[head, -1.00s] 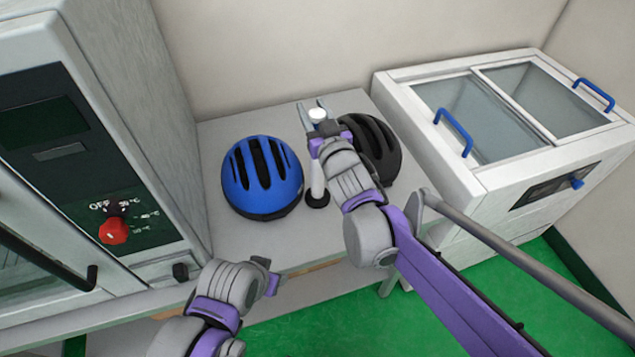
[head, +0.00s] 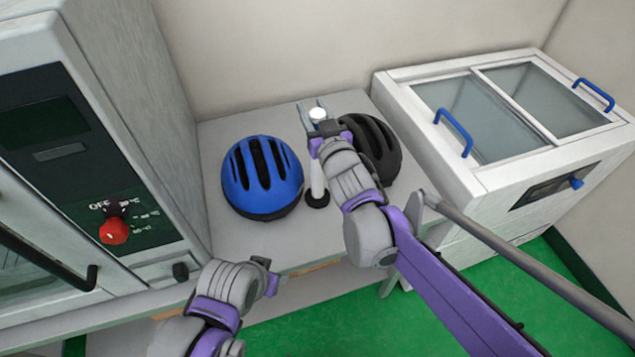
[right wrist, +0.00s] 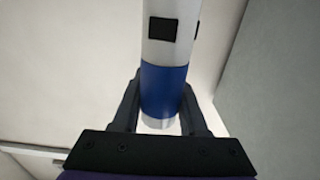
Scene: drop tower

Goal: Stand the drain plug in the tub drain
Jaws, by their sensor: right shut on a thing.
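I see no drain plug and no tub drain in either view. My right gripper (head: 312,112) is over the back of the grey table, with its fingers shut on a white post with a blue band (right wrist: 164,88). In the right wrist view the post stands between the two dark fingers and shows black square patches. In the head view its round white top (head: 318,115) shows by the fingers. A white shaft with a black foot (head: 317,200) shows below, partly hidden by my gripper; I cannot tell whether it is the same post. My left gripper (head: 268,276) is low at the table's front edge; its jaw opening is unclear.
A blue helmet (head: 262,180) lies left of the shaft, and a black helmet (head: 380,150) lies close behind my right wrist. A white glass-lidded chest (head: 470,180) with blue handles stands right. An oven-like cabinet with a red knob (head: 114,231) stands left. The table (head: 225,135) is bare at back left.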

